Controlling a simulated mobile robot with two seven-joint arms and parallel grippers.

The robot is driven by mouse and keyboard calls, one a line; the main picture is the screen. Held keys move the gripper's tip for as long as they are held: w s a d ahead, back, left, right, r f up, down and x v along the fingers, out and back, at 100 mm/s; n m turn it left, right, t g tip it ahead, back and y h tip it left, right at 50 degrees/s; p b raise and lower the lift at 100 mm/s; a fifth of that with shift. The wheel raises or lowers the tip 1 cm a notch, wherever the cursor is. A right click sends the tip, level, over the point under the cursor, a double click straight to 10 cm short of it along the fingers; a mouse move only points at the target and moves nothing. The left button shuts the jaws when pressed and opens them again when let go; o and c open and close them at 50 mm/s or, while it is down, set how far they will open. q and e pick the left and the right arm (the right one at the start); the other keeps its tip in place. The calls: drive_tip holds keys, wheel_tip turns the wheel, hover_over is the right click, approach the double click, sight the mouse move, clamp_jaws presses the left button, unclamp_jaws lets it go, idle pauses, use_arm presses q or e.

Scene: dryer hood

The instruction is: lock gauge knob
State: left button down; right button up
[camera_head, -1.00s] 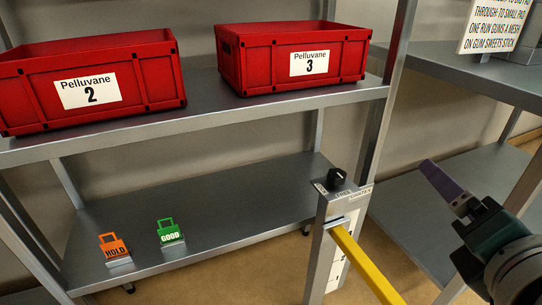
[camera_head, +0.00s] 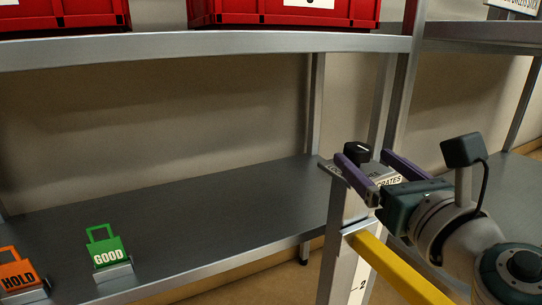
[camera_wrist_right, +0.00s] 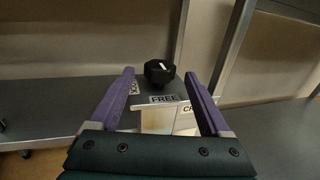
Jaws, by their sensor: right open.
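The black gauge knob (camera_head: 357,152) sits on top of the grey gauge post (camera_head: 345,210). In the right wrist view the knob (camera_wrist_right: 160,71) has a white mark on its top and stands beyond the fingertips, roughly midway between them. A label reading FREE (camera_wrist_right: 164,99) lies on the near side of it; a label to its left is partly hidden by a finger. My right gripper (camera_head: 365,157) is open with purple fingers, pointing at the knob from the right. In the wrist view its fingers (camera_wrist_right: 170,80) are apart with nothing between them. My left gripper is not in view.
A yellow bar (camera_head: 400,268) sticks out from the post toward the front right. An orange HOLD tag (camera_head: 18,275) and a green GOOD tag (camera_head: 107,250) stand on the lower shelf (camera_head: 200,205). Red crates (camera_head: 285,12) sit on the upper shelf. A shelf upright (camera_head: 400,85) rises behind the knob.

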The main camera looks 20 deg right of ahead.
sight(364, 158)
drive_tip(key=w, duration=0.2)
drive_tip(key=w+b, duration=0.1)
drive_tip(key=w, duration=0.1)
drive_tip(key=shift+d, duration=0.35)
clamp_jaws()
idle(0.4)
